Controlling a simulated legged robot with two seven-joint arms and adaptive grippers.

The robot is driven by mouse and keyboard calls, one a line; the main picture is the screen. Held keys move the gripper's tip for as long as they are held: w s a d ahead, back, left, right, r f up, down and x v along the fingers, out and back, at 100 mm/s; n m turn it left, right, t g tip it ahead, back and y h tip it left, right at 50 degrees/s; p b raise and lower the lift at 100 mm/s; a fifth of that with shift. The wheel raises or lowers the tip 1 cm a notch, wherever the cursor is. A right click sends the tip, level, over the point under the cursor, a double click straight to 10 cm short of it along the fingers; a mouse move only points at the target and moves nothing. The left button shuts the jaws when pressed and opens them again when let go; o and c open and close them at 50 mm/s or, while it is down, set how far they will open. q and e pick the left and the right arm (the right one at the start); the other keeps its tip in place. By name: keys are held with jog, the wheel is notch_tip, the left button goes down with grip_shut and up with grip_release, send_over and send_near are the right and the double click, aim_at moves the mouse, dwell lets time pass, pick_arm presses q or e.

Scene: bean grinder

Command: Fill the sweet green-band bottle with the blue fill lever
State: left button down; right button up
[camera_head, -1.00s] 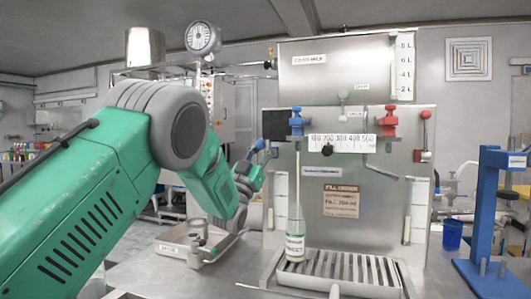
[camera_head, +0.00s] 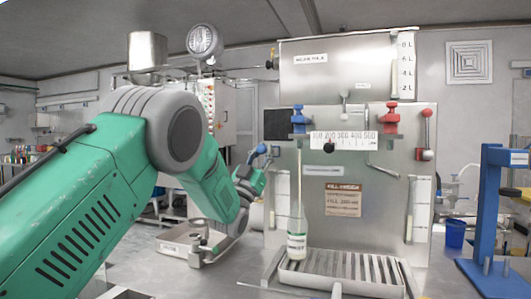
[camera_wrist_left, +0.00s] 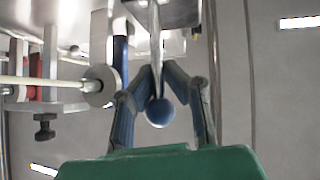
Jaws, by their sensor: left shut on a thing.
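The bottle (camera_head: 297,242) stands upright at the left end of the drip grate, under the blue valve (camera_head: 299,119). It has a pale label with dark green print. A thin pale line, like a stream or tube, runs from below the valve into its neck. Its fill level is too small to read. My left gripper (camera_head: 256,170) is left of the filling machine. In the left wrist view its fingers (camera_wrist_left: 158,85) close around the metal rod of the fill lever, with its round blue knob (camera_wrist_left: 160,112) between them. My right gripper is not in view.
The steel machine carries a volume scale (camera_head: 340,141), a red valve (camera_head: 390,117) and a red-knobbed lever (camera_head: 426,135). A slotted grate (camera_head: 350,272) lies in front. A small tray (camera_head: 172,245) is at left. A blue stand (camera_head: 488,210) and blue cup (camera_head: 455,234) are at right.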

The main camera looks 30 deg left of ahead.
pick_arm(q)
jog(key=c, duration=1.6)
grip_release()
notch_tip(320, 180, down, 2)
jog(key=shift+r, duration=0.1)
jog(key=v, duration=1.2)
jog(key=shift+s+a, duration=0.1)
